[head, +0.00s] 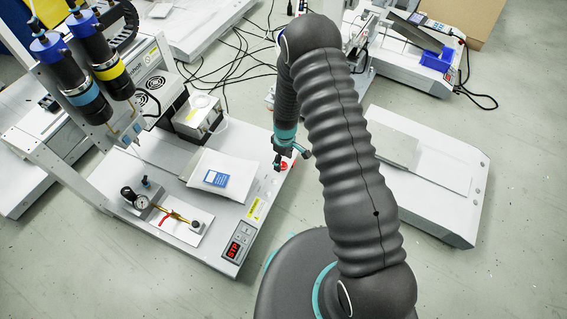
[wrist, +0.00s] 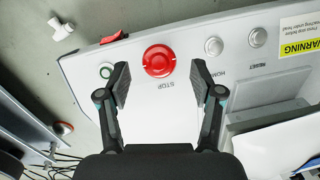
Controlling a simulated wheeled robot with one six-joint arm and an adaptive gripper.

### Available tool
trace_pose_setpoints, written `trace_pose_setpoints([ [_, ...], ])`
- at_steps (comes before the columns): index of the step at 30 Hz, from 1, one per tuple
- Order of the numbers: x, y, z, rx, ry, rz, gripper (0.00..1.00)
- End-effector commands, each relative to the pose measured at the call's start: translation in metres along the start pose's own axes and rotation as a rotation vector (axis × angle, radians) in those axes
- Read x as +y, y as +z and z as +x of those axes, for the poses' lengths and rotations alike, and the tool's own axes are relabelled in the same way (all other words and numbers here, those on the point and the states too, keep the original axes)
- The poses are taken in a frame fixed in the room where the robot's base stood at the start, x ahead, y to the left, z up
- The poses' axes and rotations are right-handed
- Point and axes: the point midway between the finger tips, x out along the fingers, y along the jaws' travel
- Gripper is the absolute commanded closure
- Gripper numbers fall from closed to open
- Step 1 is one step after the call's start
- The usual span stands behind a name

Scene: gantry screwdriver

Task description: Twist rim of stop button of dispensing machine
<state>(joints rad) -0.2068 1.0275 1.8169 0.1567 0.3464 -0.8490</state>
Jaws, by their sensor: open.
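The red stop button (wrist: 159,61) is a round mushroom button on the front panel of the dispensing machine (wrist: 265,75), with the word STOP printed beside it. My gripper (wrist: 161,78) is open in the wrist view. Its two fingers stand apart to the left and right of the button, and the gap between them is empty. I cannot tell how far the fingertips are above the panel. In the head view my gripper (head: 280,158) hangs over the right end of the dispensing machine (head: 227,208), partly covering the red button (head: 284,166).
A green-ringed button (wrist: 106,70) and a red switch (wrist: 112,37) lie left of the stop button. Silver home (wrist: 214,46) and reset (wrist: 257,37) buttons lie right.

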Motion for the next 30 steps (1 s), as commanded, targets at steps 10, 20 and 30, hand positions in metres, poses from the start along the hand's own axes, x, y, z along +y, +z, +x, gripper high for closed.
trace_pose_setpoints([
  [10,0.0,0.0,0.018,0.0,0.0,0.0,0.34],
  [20,0.0,0.0,0.018,0.0,0.0,0.0,0.72],
  [30,0.0,0.001,0.019,-0.001,-0.006,0.014,0.95],
])
